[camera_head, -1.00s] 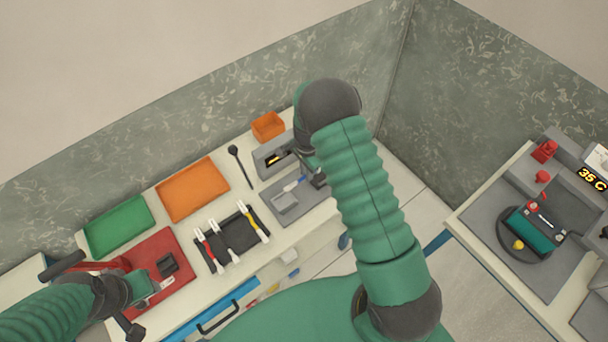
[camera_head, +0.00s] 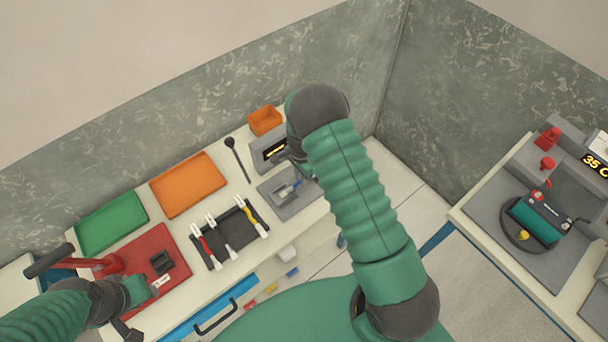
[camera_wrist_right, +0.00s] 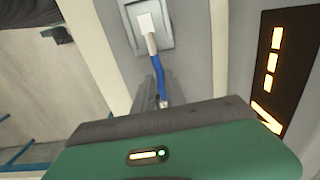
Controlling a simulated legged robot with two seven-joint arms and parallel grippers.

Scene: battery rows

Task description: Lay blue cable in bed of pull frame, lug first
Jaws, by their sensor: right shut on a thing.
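The blue cable (camera_wrist_right: 158,75) has a white end piece (camera_wrist_right: 147,28) and is held in my right gripper (camera_wrist_right: 160,103), which is shut on it. In the right wrist view the white end lies over the light grey bed of the pull frame (camera_wrist_right: 165,12); I cannot tell whether it touches the bottom. In the head view the pull frame's grey base (camera_head: 305,203) is on the bench, with the blue cable (camera_head: 296,184) above its bed. My right gripper (camera_head: 308,176) is partly hidden by its arm.
A grey box with a lit display (camera_head: 257,152) stands behind the frame. An orange tray (camera_head: 188,184), a green tray (camera_head: 110,222) and a small orange bin (camera_head: 264,120) line the back.

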